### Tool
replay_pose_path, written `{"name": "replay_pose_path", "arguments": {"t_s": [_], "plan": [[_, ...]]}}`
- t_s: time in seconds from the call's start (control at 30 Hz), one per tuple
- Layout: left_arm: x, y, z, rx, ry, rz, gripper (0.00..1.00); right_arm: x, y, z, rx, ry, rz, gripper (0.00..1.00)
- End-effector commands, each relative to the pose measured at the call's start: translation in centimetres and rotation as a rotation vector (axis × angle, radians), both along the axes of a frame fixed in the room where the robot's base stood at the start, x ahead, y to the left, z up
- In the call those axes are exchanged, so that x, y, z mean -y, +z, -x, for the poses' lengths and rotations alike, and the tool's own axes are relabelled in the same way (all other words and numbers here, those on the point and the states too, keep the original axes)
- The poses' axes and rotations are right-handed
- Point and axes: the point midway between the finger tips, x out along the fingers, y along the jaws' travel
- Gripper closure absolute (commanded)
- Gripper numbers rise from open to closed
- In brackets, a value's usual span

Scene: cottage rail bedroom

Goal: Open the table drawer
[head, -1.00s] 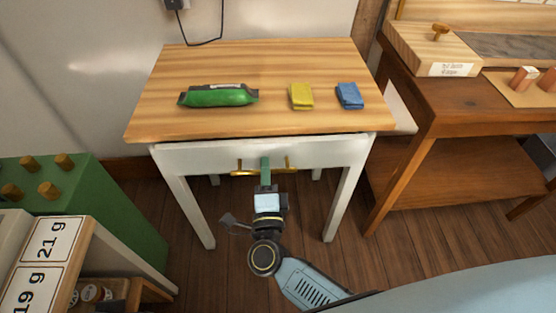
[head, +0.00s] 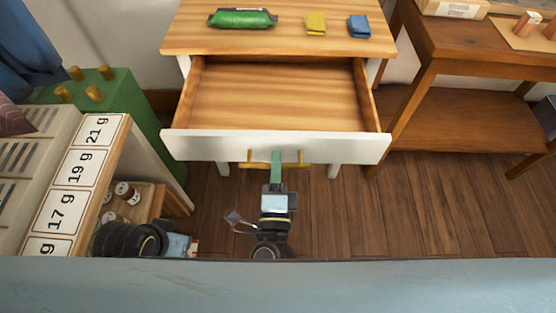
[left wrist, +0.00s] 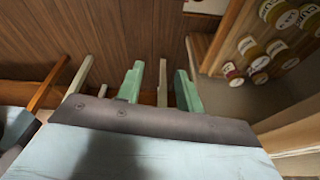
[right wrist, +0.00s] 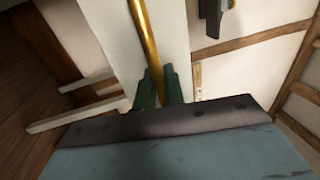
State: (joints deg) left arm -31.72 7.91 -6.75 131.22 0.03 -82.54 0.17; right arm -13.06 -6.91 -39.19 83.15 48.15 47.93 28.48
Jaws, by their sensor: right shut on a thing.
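The table (head: 290,40) has a wooden top and white legs. Its drawer (head: 270,95) stands pulled well out and its wooden inside looks empty. The brass bar handle (head: 246,160) runs across the white drawer front (head: 345,148). My right gripper (head: 277,160) is shut on the handle near its middle; in the right wrist view the green fingers (right wrist: 160,88) close around the brass bar (right wrist: 142,30). My left gripper (left wrist: 160,88) shows in the left wrist view with its green fingers apart and nothing between them, above the floor.
A green pack (head: 243,18), a yellow cloth-like item (head: 316,24) and a blue one (head: 359,27) lie on the tabletop. A brown side table (head: 450,120) stands right. A green cabinet (head: 120,95) and a shelf with number labels (head: 75,180) stand left, close to my left arm.

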Motion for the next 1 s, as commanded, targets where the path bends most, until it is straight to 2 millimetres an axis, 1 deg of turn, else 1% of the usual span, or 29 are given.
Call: {"name": "replay_pose_path", "arguments": {"t_s": [0.37,0.4,0.5,0.53,0.8,0.93,1.0], "plan": [[0.0,0.0,-0.1,0.003,0.0,0.001,0.64,-0.2,0.0,0.0,-0.002,0.007,0.001,1.0],[0.0,0.0,-0.1,0.003,0.0,0.001,0.64,-0.2,-0.1,0.0,-0.002,0.007,0.001,0.88],[0.0,0.0,-0.1,0.003,0.0,0.001,0.64,-0.2,0.0,0.0,-0.002,0.005,0.001,0.75],[0.0,0.0,-0.1,0.003,0.0,0.001,0.64,-0.2,0.0,0.0,-0.002,0.005,0.001,0.72],[0.0,0.0,-0.1,0.002,0.0,0.0,0.64,-0.1,0.1,0.0,0.0,0.002,0.0,0.72],[0.0,0.1,-0.2,0.006,-0.001,0.0,0.64,-0.1,0.6,0.0,0.0,0.001,-0.001,0.72],[-0.5,-1.3,-0.2,-0.011,-0.002,-0.011,0.64,-0.1,1.2,0.0,0.0,0.001,-0.001,0.72]]}}
